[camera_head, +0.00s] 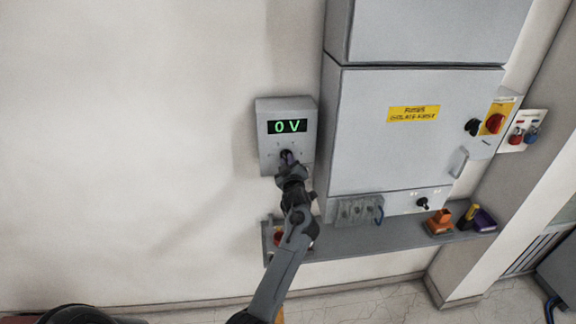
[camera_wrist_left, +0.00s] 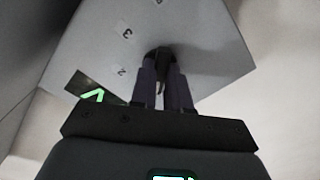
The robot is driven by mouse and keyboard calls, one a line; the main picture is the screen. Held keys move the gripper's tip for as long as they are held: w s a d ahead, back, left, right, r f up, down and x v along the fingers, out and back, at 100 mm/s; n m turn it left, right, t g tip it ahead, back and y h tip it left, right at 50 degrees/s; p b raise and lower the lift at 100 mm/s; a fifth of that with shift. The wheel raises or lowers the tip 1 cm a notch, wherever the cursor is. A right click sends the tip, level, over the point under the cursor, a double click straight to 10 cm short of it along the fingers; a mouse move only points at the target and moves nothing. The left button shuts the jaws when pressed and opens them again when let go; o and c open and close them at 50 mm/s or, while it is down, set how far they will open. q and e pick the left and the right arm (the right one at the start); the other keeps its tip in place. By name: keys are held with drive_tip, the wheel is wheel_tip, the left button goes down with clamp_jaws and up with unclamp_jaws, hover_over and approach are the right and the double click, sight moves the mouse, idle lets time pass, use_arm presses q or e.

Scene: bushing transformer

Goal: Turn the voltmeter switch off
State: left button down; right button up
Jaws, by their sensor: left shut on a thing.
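The voltmeter (camera_head: 264,143) is a grey box on the wall, and its display (camera_head: 287,126) reads "0 V" in green. Its black switch (camera_wrist_left: 160,55) is a rotary knob on the front face below the display. My left gripper (camera_head: 288,160) reaches up to the knob and is shut on it. In the left wrist view, the two fingers of the left gripper (camera_wrist_left: 162,78) sit on either side of the knob, with the marks "2" and "3" on the box beside it. The fingers hide part of the knob, so its exact setting is unclear. My right gripper is not in view.
A large grey cabinet (camera_head: 400,140) with a yellow label stands right of the voltmeter. A red rotary switch (camera_head: 494,123) and padlocks (camera_head: 524,130) are at far right. A grey shelf (camera_head: 375,240) below holds an orange item (camera_head: 439,221) and a purple item (camera_head: 484,220). The left wall is bare.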

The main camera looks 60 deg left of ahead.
use_arm(q)
drive_tip(key=shift+n+b, duration=5.4)
drive_tip(key=shift+b, duration=0.95)
drive_tip(key=shift+r, duration=0.1)
drive_tip(key=c, duration=1.1)
unclamp_jaws()
drive_tip(key=shift+d, duration=0.1)
drive_tip(key=b+v, duration=0.1)
drive_tip(key=v, duration=0.9)
drive_tip(key=shift+d+b, duration=0.3)
drive_tip(key=shift+b, duration=0.1)
drive_tip(key=shift+s, duration=0.15)
